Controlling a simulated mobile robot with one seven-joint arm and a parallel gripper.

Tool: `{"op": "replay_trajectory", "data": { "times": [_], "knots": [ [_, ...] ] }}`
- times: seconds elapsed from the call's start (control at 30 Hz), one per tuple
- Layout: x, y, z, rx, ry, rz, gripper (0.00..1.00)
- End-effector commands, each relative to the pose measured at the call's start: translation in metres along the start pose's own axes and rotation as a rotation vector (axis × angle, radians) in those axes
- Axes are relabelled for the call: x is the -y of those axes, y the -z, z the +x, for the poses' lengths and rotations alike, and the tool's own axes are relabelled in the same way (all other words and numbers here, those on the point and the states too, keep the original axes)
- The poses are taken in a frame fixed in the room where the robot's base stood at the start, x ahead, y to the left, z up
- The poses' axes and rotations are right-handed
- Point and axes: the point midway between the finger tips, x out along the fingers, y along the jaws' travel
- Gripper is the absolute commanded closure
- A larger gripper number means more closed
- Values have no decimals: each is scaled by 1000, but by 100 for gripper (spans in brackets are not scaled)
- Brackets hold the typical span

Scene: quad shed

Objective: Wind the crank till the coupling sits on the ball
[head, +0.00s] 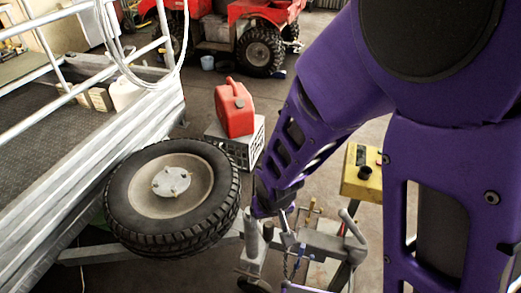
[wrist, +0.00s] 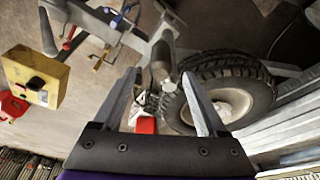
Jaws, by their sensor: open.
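My gripper (wrist: 158,75) is open, its two fingers pointing up in the wrist view. A grey upright metal post (wrist: 163,50) with a knobbed end shows between and beyond the fingertips; it looks like the jockey stand with its crank. I cannot tell whether the fingers touch it. In the head view the post (head: 252,235) stands just below the end of my purple arm, which hides its top and most of my gripper. Grey drawbar metalwork with brass and blue handles lies right of the post. I cannot clearly make out the coupling or the ball, nor whether they meet.
A spare wheel (head: 172,195) lies beside the trailer (head: 95,150), close left of my arm. A red fuel can (head: 234,107) sits on a crate (head: 242,143) behind. A yellow box (head: 362,175) stands right of my forearm. A red quad bike is at the back.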

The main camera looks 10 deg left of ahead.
Motion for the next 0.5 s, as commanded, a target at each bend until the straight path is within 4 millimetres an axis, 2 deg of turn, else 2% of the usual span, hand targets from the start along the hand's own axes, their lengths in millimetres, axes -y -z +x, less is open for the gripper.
{"op": "replay_trajectory", "data": {
  "times": [0.03, 0.5],
  "knots": [
    [0, 3, -9, -1, 0, 0, 25],
    [0, 14, -55, -1, 0, 0, 25]
  ]
}}
